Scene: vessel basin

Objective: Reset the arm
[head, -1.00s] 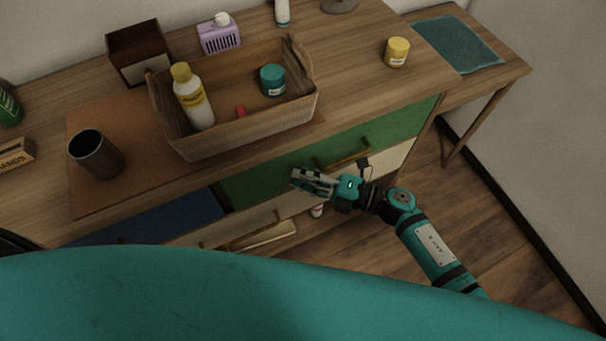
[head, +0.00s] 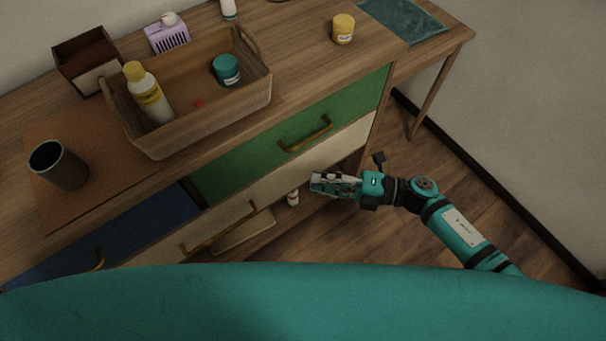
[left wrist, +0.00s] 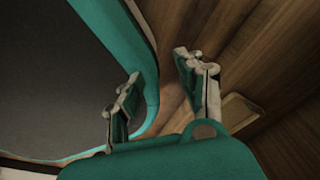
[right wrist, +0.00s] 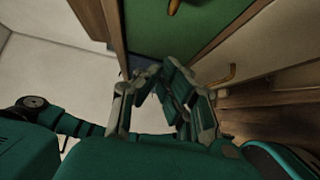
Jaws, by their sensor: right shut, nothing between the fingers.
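My right arm (head: 455,228) reaches in from the right in the head view. Its teal and grey right gripper (head: 316,184) is shut and empty, in front of the dresser, to the lower right of the green drawer's handle and apart from it in the picture. In the right wrist view the fingertips (right wrist: 155,74) come together below the green drawer front. My left gripper (left wrist: 157,74) shows only in the left wrist view. Its two fingers stand apart with nothing between them. My left arm is out of the head view.
The dresser has a green drawer (head: 250,160), a blue drawer (head: 120,245) and pale drawers with handles. On top are a wooden basket (head: 190,130) with a bottle and jar, a dark cup (head: 62,170) and a yellow jar (head: 343,30). Wooden floor (head: 400,260) lies clear at right.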

